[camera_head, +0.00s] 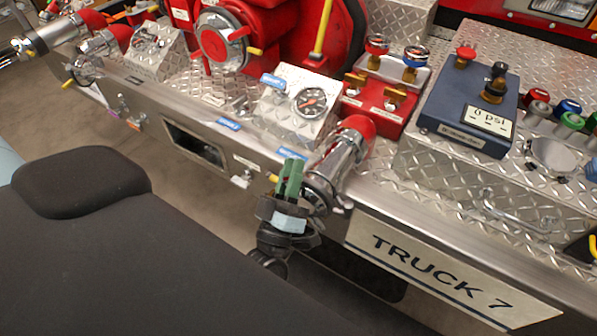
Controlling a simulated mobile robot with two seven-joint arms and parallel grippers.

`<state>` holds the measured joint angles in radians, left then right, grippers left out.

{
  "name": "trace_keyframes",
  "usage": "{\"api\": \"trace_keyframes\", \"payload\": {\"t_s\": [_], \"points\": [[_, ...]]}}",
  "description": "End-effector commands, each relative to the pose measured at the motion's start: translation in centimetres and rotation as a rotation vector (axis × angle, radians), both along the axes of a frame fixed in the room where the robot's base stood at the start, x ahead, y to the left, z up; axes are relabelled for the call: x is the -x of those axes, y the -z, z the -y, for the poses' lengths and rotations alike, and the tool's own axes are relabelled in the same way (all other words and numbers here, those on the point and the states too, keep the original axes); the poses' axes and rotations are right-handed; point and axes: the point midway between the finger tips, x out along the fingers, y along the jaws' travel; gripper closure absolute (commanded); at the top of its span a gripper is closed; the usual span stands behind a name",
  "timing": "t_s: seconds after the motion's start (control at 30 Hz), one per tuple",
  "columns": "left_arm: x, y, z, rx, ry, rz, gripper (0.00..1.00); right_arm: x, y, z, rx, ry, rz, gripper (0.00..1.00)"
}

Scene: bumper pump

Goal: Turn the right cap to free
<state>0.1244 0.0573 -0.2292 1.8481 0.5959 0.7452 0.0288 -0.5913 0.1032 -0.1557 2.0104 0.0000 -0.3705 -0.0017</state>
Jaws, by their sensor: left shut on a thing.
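The right cap (321,192) is a silver metal disc with lugs on the lower end of the right outlet, a silver pipe (341,155) with a red collar. My left gripper (290,179), with green fingers and a dark wrist, is at the left edge of this cap. Its fingers look closed on the cap's rim or a lug there; they hide the exact contact. A small yellow tip (272,178) shows just left of the fingers. My right gripper is not in view.
The silver bumper carries a TRUCK 7 plate (450,268) below right of the cap. Another capped outlet (88,68) is at far left. Floor is open below the bumper.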

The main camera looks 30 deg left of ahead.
Motion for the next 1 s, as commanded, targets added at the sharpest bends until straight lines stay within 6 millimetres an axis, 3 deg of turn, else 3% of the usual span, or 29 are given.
{"api": "trace_keyframes", "payload": {"t_s": [0.3,0.87,0.9,1.0], "points": [[0.01,0.76,-0.69,0.131,0.001,-0.006,1.00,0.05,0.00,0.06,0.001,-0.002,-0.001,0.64],[0.01,0.96,-0.85,0.161,0.002,-0.007,1.00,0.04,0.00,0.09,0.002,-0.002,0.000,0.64],[0.01,0.96,-0.85,0.161,0.002,-0.007,0.76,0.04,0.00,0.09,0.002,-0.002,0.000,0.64],[0.01,0.92,-0.85,0.160,0.002,-0.006,0.63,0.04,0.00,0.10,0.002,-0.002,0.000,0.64]]}}
